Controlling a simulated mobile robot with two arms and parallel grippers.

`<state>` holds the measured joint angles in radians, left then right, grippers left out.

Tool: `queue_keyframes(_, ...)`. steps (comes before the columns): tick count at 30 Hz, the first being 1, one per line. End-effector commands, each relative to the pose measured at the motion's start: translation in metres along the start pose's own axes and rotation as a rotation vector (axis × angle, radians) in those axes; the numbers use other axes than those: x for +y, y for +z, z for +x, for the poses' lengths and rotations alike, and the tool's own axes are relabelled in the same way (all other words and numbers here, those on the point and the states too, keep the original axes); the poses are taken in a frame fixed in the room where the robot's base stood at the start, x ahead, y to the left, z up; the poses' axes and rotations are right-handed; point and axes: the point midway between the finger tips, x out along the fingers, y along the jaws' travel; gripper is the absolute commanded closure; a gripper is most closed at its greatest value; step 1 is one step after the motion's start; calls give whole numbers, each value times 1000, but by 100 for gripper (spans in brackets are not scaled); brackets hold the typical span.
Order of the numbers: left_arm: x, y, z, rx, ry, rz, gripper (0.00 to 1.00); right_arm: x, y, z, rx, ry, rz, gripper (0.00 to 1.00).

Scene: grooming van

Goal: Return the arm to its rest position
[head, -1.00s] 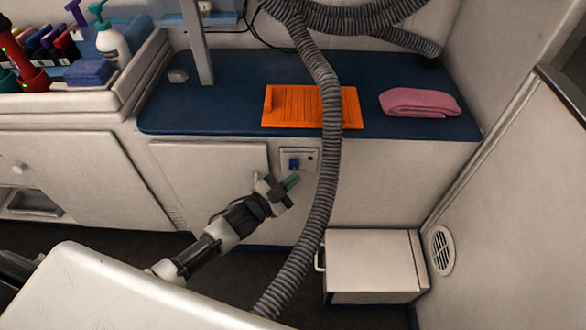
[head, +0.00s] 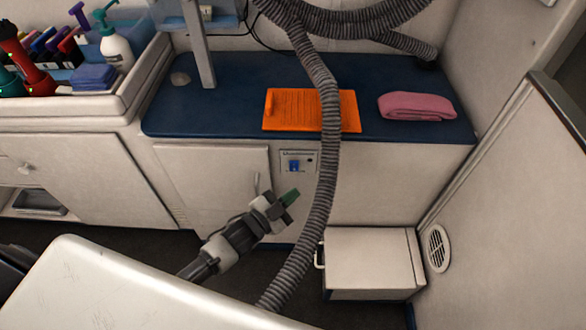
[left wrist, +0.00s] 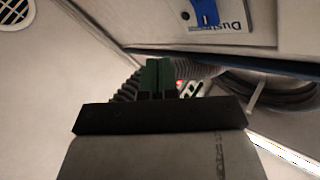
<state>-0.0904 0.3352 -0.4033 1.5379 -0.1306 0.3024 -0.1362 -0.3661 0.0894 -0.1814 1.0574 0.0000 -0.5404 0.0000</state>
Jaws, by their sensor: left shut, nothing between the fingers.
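My left gripper (head: 289,197) is in front of the cabinet, below the switch panel and just left of the grey hose. Its green fingertips are together with nothing between them. In the left wrist view the green fingers (left wrist: 157,78) also show closed and empty. The switch panel (head: 298,162) with a blue switch is on the cabinet front above the gripper, apart from it. The panel's blue switch (left wrist: 206,12) shows at the top of the left wrist view. My right gripper is not in view.
A ribbed grey hose (head: 327,150) hangs down close to the gripper's right. A white box (head: 372,262) with a handle stands on the floor. An orange mat (head: 290,110) and a pink towel (head: 417,106) lie on the blue counter (head: 225,110). A white table (head: 110,290) is in front.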

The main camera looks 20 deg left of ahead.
Motion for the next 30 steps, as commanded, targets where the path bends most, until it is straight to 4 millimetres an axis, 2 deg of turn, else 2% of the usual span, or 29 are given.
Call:
queue_keyframes(15, 0, 0, 0, -1, 0, 0, 100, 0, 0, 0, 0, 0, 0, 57)
queue_keyframes(18, 4, 9, -4, -35, 1, -13, 100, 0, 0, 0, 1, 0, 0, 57)
queue_keyframes(20, 10, 26, -10, -97, 4, -37, 100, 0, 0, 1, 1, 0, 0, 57)
queue_keyframes(23, 30, 70, -31, -275, 10, -110, 100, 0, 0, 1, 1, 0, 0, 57)
queue_keyframes(26, 62, 125, -70, -517, 23, -208, 100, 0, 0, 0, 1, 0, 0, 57)
queue_keyframes(27, 76, 145, -90, -617, 29, -251, 100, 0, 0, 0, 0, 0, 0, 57)
queue_keyframes(30, 113, 184, -141, -850, 48, -348, 100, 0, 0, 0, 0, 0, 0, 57)
